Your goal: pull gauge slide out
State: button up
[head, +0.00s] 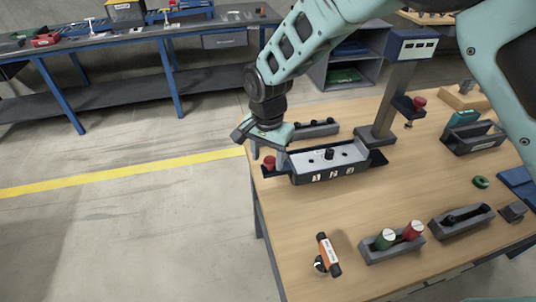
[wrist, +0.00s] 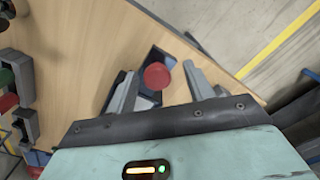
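The gauge fixture (head: 330,163) is a pale block with a dark knob on top and white markings on its front, near the table's left edge. A dark slide (head: 278,171) sticks out of its left end and carries a red knob (head: 269,162). My gripper (head: 268,154) points down at this knob. In the wrist view the red knob (wrist: 157,76) lies between the two spread fingers (wrist: 160,80), with a gap clearly visible on the right side. The fingers hold nothing. Most of the fixture is hidden in the wrist view.
A grey post with a blue display box (head: 412,44) stands behind the fixture. A grey holder (head: 315,129) lies behind it. A block with green and red cylinders (head: 392,243) and an orange-black tool (head: 327,254) are at the front. Open floor lies left of the table.

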notch_tip(320, 180, up, 17)
jog(key=b, duration=0.3)
jog(key=shift+r, duration=0.2)
jog(key=s+d+f+n, duration=0.3)
jog(key=s+d+n, duration=0.3)
jog(key=s, duration=0.7)
jog(key=s+d+f+n, duration=0.3)
jog(key=s+d+n, duration=0.4)
jog(key=s+d, duration=0.4)
jog(key=shift+s+d+f+y, duration=0.2)
jog(key=shift+s+d+y, duration=0.1)
jog(key=shift+s, duration=0.7)
jog(key=shift+a, duration=0.1)
